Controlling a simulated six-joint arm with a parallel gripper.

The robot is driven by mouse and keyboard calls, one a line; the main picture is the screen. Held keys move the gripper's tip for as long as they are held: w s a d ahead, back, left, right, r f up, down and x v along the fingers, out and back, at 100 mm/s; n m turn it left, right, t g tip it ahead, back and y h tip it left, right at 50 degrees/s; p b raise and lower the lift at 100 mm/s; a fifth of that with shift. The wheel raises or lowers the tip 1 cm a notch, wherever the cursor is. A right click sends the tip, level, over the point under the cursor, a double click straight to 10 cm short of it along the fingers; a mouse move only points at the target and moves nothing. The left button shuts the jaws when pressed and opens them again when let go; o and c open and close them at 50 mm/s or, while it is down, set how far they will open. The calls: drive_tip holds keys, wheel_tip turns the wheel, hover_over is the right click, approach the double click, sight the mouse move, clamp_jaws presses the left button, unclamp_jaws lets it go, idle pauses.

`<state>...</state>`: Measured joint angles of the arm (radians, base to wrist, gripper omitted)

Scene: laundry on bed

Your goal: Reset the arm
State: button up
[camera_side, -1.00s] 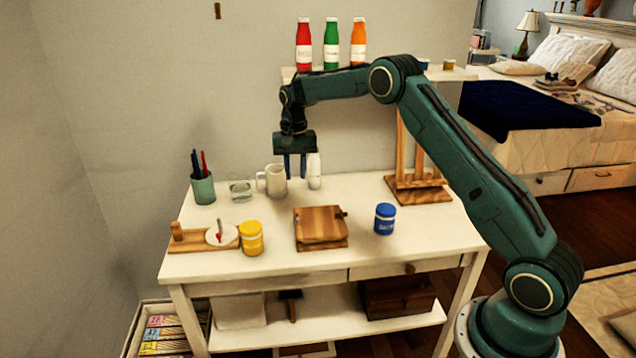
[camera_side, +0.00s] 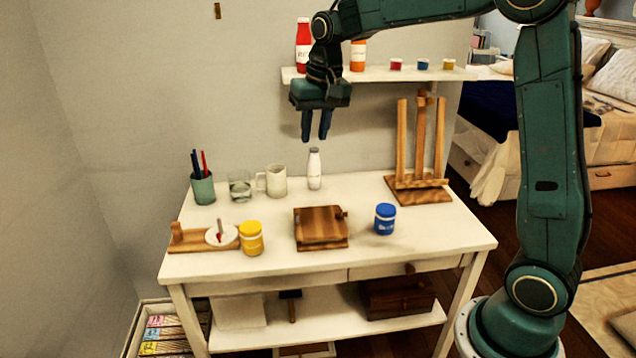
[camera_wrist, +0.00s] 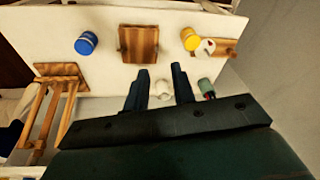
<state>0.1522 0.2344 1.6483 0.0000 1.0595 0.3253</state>
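My gripper (camera_side: 316,126) hangs above the back of the white table (camera_side: 390,250), fingers pointing down. Its two fingers stand apart with nothing between them. In the side view it is above the white bottle (camera_side: 314,169) and clear of it.
A shelf (camera_side: 440,73) behind holds a red bottle (camera_side: 303,45), an orange bottle (camera_side: 357,56) and small jars. A wooden easel (camera_side: 420,150) stands at the table's right. A wooden box (camera_side: 320,228), yellow jar (camera_side: 251,238), blue jar (camera_side: 385,219) and pen cup (camera_side: 203,188) stand on the table.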

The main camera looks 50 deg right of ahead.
drive_tip(key=s+a+r+n+t, duration=0.1)
drive_tip(key=s+a+r, duration=0.1)
drive_tip(key=s, duration=0.5)
drive_tip(key=s+a+r+n+t, duration=0.1)
drive_tip(key=s+a+r, duration=0.1)
drive_tip(key=s, duration=0.5)
drive_tip(key=s+a+f+n, duration=0.1)
drive_tip(key=s+f, duration=0.1)
drive_tip(key=s, duration=0.5)
drive_tip(key=s+a+f+n+t, duration=0.1)
drive_tip(key=s+a+f+n, duration=0.1)
drive_tip(key=s, duration=0.4)
drive_tip(key=shift+s, duration=0.35)
